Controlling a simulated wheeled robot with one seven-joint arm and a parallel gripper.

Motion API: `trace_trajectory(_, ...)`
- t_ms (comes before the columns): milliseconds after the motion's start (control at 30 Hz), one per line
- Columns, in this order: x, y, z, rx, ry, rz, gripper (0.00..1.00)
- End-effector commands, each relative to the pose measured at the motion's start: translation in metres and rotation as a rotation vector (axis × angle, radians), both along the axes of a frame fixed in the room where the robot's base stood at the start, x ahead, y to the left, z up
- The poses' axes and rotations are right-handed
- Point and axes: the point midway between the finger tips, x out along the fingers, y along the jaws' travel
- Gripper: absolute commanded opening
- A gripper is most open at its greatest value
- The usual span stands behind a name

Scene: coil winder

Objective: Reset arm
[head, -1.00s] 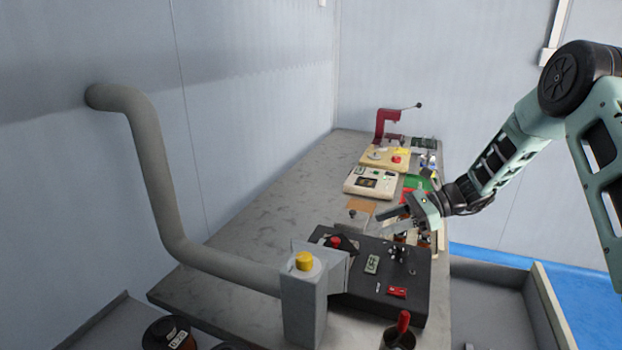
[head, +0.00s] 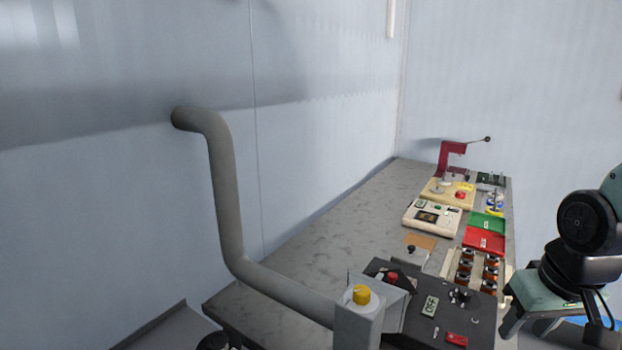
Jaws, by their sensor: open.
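My arm (head: 590,225) shows at the right edge in the head view, folded low beside the bench. Its dark round joint and teal links are partly cut off by the frame. I cannot make out my gripper's fingertips among these parts. The black control box (head: 415,310) stands at the near end of the bench, with a red knob, a small display marked OFF and a red switch. No part of my arm covers the box's top.
The grey bench (head: 340,235) runs back along the wall. It carries a red press (head: 450,157), a white meter box (head: 432,216), green (head: 487,222) and red (head: 484,241) trays and copper coils (head: 465,267). A grey post with a yellow button (head: 361,295) stands in front. The bench's left side is clear.

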Motion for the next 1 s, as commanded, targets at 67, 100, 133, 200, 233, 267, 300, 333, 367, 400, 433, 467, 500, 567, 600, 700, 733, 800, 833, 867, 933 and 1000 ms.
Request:
trace_trajectory(67,-0.009,0.031,0.004,-0.002,0.01,0.11,0.42)
trace_trajectory(100,-0.015,0.049,0.005,0.003,0.027,0.159,0.42)
trace_trajectory(133,-0.02,0.061,0.006,0.004,0.039,0.196,0.42)
trace_trajectory(200,-0.036,0.091,0.009,0.007,0.069,0.289,0.42)
trace_trajectory(233,-0.044,0.103,0.011,0.006,0.08,0.331,0.42)
trace_trajectory(267,-0.053,0.115,0.012,0.004,0.094,0.372,0.42)
trace_trajectory(300,-0.065,0.129,0.013,0.002,0.112,0.426,0.42)
trace_trajectory(333,-0.074,0.138,0.015,0.0,0.124,0.463,0.42)
trace_trajectory(367,-0.083,0.147,0.016,-0.004,0.136,0.501,0.42)
trace_trajectory(400,-0.094,0.157,0.017,-0.01,0.151,0.546,0.42)
trace_trajectory(433,-0.102,0.163,0.018,-0.013,0.161,0.575,0.42)
trace_trajectory(467,-0.11,0.168,0.019,-0.016,0.17,0.6,0.42)
trace_trajectory(500,-0.117,0.174,0.02,-0.02,0.179,0.629,0.42)
trace_trajectory(567,-0.126,0.179,0.021,-0.026,0.19,0.659,0.42)
trace_trajectory(600,-0.13,0.181,0.021,-0.029,0.194,0.673,0.42)
trace_trajectory(700,-0.134,0.183,0.021,-0.031,0.2,0.686,0.42)
trace_trajectory(733,-0.134,0.183,0.021,-0.031,0.2,0.686,0.42)
trace_trajectory(800,-0.134,0.183,0.021,-0.031,0.2,0.684,0.42)
trace_trajectory(833,-0.134,0.183,0.021,-0.031,0.2,0.684,0.42)
trace_trajectory(867,-0.134,0.183,0.021,-0.031,0.2,0.684,0.37)
trace_trajectory(933,-0.134,0.183,0.021,-0.031,0.2,0.683,0.36)
trace_trajectory(1000,-0.134,0.183,0.021,-0.031,0.2,0.683,0.36)
